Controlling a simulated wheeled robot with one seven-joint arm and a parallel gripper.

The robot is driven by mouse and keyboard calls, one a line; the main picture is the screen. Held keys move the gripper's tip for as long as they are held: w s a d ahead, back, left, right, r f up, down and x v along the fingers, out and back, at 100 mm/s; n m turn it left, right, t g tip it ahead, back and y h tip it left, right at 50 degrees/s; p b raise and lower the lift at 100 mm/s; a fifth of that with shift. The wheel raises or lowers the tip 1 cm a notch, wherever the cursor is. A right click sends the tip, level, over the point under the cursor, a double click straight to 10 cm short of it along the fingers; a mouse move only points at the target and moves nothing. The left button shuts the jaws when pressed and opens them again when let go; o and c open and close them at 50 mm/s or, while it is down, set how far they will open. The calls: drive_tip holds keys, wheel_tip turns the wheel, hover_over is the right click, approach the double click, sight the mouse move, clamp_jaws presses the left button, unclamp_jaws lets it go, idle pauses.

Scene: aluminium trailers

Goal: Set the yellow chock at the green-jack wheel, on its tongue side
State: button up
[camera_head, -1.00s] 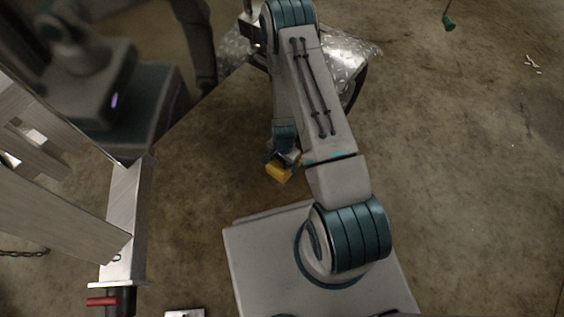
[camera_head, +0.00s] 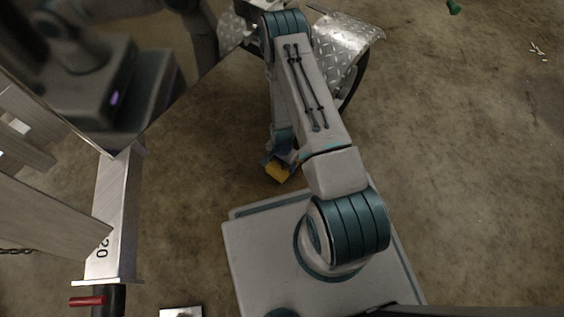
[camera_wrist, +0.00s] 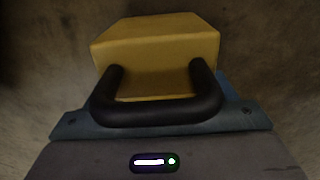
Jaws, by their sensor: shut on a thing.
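The yellow chock (camera_head: 278,172) is held low over the floor in front of my base. My gripper (camera_head: 281,160) is shut on it, with the arm folded down over it. In the wrist view the yellow chock (camera_wrist: 157,48) fills the upper middle, and a black handle (camera_wrist: 158,110) stands on its near side. The fingertips are hidden there. A wheel (camera_head: 352,82) shows partly at the top, under a diamond-plate fender (camera_head: 345,42) and behind my arm. A small green thing (camera_head: 454,7) is at the top right edge; I cannot tell if it belongs to a jack.
An aluminium trailer beam (camera_head: 117,215) with a red-handled part (camera_head: 88,301) is at the left. A dark, blurred robot-like shape (camera_head: 95,85) shows beside it. A small metal plate (camera_head: 181,312) lies at the bottom. The concrete floor (camera_head: 470,170) at right is mostly clear.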

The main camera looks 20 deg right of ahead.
drive_tip(key=o, duration=1.4)
drive_tip(key=shift+f, duration=0.1)
wheel_tip(320, 180, up, 12)
drive_tip(key=p, duration=0.5)
